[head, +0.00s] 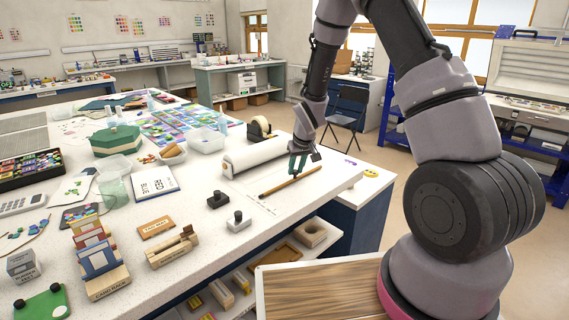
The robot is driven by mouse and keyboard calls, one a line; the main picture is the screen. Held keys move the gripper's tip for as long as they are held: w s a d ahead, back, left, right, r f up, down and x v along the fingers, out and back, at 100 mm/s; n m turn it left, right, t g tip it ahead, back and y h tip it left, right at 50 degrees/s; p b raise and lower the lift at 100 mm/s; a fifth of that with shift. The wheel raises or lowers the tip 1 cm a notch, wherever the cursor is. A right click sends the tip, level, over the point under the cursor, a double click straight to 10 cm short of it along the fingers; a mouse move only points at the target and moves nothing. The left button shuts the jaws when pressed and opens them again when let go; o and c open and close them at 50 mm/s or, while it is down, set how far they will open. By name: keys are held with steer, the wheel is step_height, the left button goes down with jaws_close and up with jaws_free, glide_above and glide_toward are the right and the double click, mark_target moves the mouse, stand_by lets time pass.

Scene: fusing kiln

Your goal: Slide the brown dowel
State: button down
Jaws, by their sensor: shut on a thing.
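The brown dowel (278,187) is a thin rod with a dark end at its left. It lies slantwise at the right part of the white tabletop (215,250), in front of a white roll. My gripper (295,174) reaches down from above and is shut on the dowel right of its middle. The dowel appears to be at or very near the table surface; I cannot tell whether it touches. The fingertips are small in this view and partly hidden by the gripper body.
The white roll (256,156) lies close behind the dowel. A tape dispenser (260,128) stands farther back. Two black-knobbed weights (236,221) stand to the left, near wooden blocks (173,247) and a card rack (101,262).

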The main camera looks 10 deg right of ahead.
steer(key=s+d, duration=0.1)
steer(key=s, duration=0.1)
steer(key=s+d, duration=0.3)
steer(key=shift+s, duration=0.35)
steer(key=c, duration=0.9)
jaws_free()
steer(key=v, duration=1.1)
steer(key=shift+d, duration=0.1)
